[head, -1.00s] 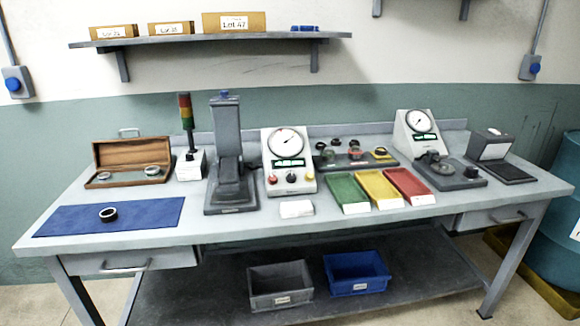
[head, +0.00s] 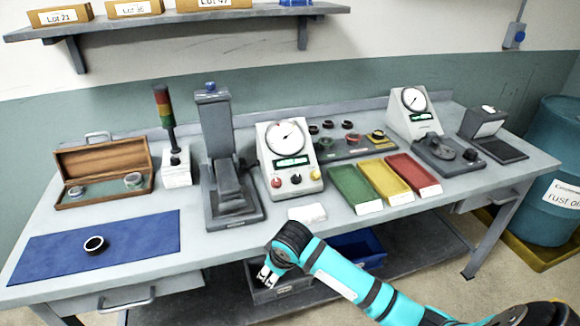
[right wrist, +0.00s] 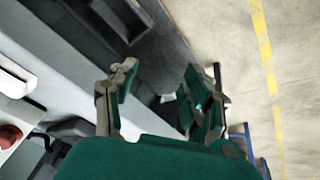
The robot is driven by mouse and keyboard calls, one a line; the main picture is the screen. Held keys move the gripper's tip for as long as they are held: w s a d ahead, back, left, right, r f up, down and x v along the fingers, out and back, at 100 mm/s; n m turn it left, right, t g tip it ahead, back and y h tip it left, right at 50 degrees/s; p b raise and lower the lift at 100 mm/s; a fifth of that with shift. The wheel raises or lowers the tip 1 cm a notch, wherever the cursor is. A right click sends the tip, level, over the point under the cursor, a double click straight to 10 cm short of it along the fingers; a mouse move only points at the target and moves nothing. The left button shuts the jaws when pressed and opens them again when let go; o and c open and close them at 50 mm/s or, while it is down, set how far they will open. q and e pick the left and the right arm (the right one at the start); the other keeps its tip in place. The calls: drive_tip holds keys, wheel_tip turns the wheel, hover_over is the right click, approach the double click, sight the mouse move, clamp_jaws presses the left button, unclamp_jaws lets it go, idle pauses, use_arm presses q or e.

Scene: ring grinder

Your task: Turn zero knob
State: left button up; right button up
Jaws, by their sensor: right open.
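A white gauge box (head: 287,158) with a round dial and a green display stands mid-bench. A second dial gauge (head: 413,112) stands further right. My right gripper (head: 265,276) is in front of the bench edge, below and apart from the knobs. The right wrist view shows its fingers spread and empty (right wrist: 160,72), with a red knob (right wrist: 9,135) at the left edge. My left gripper is out of view.
A white block (head: 307,213) lies before the gauge box. Green (head: 354,188), yellow (head: 385,182) and red (head: 412,174) trays stand right of it, and a grey press (head: 222,165) left. A grey bin (head: 283,292) and a blue bin (head: 360,250) sit below the bench.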

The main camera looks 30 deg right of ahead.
drive_tip(key=w+d+r, duration=0.3)
drive_tip(key=w+r, duration=0.2)
drive_tip(key=r, duration=0.2)
wheel_tip(320, 180, up, 19)
drive_tip(key=m+h, duration=0.2)
hover_over(297, 178)
drive_tip(key=s+a, duration=0.4)
drive_tip(key=s, duration=0.4)
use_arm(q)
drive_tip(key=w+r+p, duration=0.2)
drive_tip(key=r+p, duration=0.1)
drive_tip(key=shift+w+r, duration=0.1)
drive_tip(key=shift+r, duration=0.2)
use_arm(e)
drive_tip(key=shift+t, duration=0.3)
drive_tip(key=x, duration=1.1)
drive_tip(key=d+x, duration=0.1)
drive_tip(key=x, duration=0.5)
drive_tip(key=shift+w, duration=0.3)
clamp_jaws()
